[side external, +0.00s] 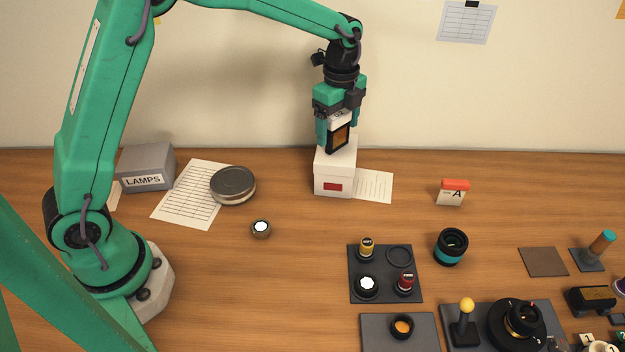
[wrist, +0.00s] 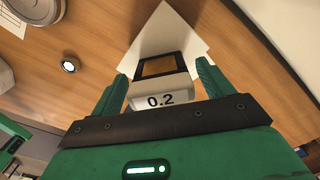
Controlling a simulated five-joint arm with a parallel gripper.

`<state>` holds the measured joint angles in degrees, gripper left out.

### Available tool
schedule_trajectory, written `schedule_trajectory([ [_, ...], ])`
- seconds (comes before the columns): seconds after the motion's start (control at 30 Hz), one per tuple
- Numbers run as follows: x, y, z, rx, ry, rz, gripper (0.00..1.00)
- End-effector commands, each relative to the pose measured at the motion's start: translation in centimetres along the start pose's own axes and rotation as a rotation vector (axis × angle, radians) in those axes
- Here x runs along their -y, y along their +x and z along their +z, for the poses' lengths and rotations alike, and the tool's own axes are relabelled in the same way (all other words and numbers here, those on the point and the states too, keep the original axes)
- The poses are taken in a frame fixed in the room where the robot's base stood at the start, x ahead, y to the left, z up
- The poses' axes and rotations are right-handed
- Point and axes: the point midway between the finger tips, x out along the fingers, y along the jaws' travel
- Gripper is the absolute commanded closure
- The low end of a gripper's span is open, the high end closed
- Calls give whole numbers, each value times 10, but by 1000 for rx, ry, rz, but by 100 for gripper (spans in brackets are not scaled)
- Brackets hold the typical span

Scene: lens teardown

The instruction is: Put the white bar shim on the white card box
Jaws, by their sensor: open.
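The white card box (side external: 334,184) with a red label stands at the back middle of the table in the side view. My gripper (side external: 338,134) points down over it, fingers open. Between the fingers is the white bar shim (side external: 340,118), with a dark-framed amber panel (side external: 338,139) below it. The panel's lower edge appears to meet the box top; a small gap cannot be ruled out. In the wrist view the shim (wrist: 160,102) reads "0.2" and sits between the spread fingers of my gripper (wrist: 160,82). Its contact with the fingers is partly hidden.
A paper sheet (side external: 374,186) lies right of the box. A round tin (side external: 233,184), a grey LAMPS box (side external: 147,168) and a small round part (side external: 261,229) are to the left. A dark tray (side external: 385,291) with lens parts is in front. Table around the box's front is clear.

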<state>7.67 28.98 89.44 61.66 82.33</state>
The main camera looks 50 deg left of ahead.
Motion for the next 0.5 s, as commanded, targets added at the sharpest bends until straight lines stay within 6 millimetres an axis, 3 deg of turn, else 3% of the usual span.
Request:
schedule_trajectory([
  [0.27, 1, -29, 0, -1, 0, -4, 20],
  [0.5, 1, -68, 0, -1, 0, -5, 20],
])
